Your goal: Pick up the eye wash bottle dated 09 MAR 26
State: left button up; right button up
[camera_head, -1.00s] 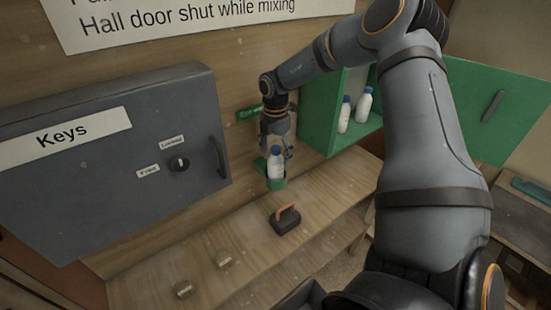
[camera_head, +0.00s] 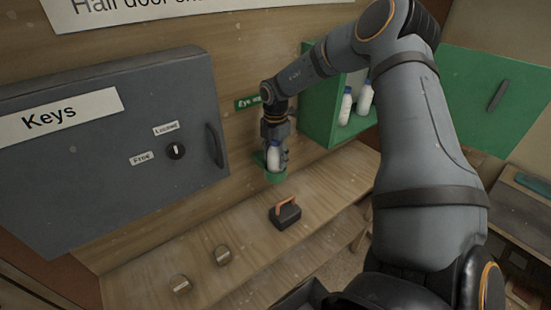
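A white eye wash bottle (camera_head: 273,158) stands upright in a green holder (camera_head: 275,178) on the wooden wall. Its date is too small to read, and my gripper hides part of it. My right gripper (camera_head: 277,152) points down over this bottle, its fingers beside the bottle's upper part. I cannot tell whether they press on it. Two more white bottles, a left one (camera_head: 345,108) and a right one (camera_head: 364,99), with blue caps, stand in the open green cabinet (camera_head: 314,112); no dates are legible. My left gripper is not in view.
A grey Keys cabinet (camera_head: 95,165) with a knob and handle is on the wall at left. A wooden shelf (camera_head: 240,235) below carries a dark block with an orange handle (camera_head: 285,213) and two small round items (camera_head: 222,254). The green cabinet door (camera_head: 490,105) stands open at right.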

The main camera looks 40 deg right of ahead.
jog(key=c, duration=0.8)
jog(key=shift+o, duration=0.2)
